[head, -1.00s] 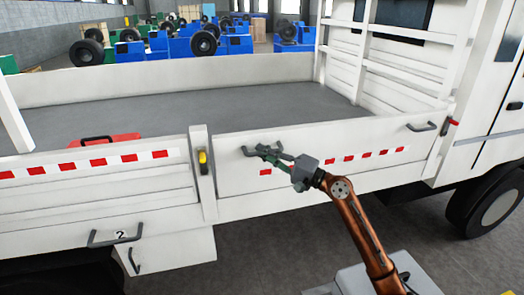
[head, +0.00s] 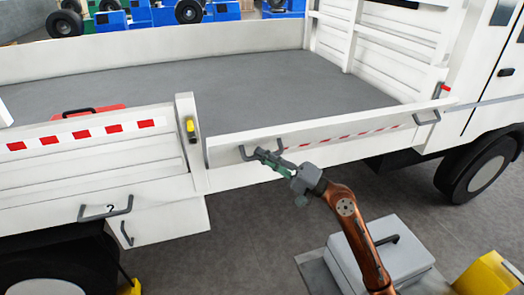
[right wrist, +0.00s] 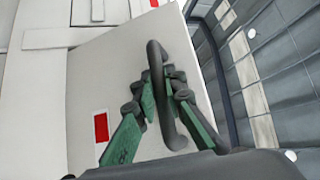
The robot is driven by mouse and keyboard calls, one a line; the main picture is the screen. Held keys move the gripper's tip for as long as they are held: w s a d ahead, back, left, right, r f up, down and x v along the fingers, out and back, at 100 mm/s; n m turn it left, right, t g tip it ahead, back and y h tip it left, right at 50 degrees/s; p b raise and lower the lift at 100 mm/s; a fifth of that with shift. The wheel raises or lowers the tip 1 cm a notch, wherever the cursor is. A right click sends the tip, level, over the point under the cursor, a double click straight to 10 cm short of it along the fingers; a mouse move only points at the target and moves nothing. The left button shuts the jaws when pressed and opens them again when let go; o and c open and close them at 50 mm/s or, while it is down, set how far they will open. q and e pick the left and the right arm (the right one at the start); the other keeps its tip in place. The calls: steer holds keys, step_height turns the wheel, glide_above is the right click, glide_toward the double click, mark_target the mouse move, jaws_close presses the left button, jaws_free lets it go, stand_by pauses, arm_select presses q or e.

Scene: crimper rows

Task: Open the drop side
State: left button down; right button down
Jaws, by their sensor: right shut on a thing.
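The front drop side (head: 330,132) of the white truck bed is tilted outward, its top edge leaning away from the bed. Its left grey handle (head: 262,149) is between the fingers of my right gripper (head: 272,158), which is shut on it. In the right wrist view the green-padded fingers (right wrist: 161,100) close around the handle bar (right wrist: 158,75). A second handle (head: 428,118) is at the drop side's right end. A yellow latch (head: 191,128) sits on the post (head: 187,105) left of the drop side. My left gripper is out of view.
The grey bed floor (head: 240,80) is largely bare, with a red case (head: 90,110) at left. A second side panel (head: 90,145) stands upright left of the post. A grey case (head: 385,250) is below at right, near a yellow object (head: 487,275).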

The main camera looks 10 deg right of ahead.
stand_by(0.3)
steer(key=c, duration=2)
jaws_free()
steer(key=shift+o, duration=0.2)
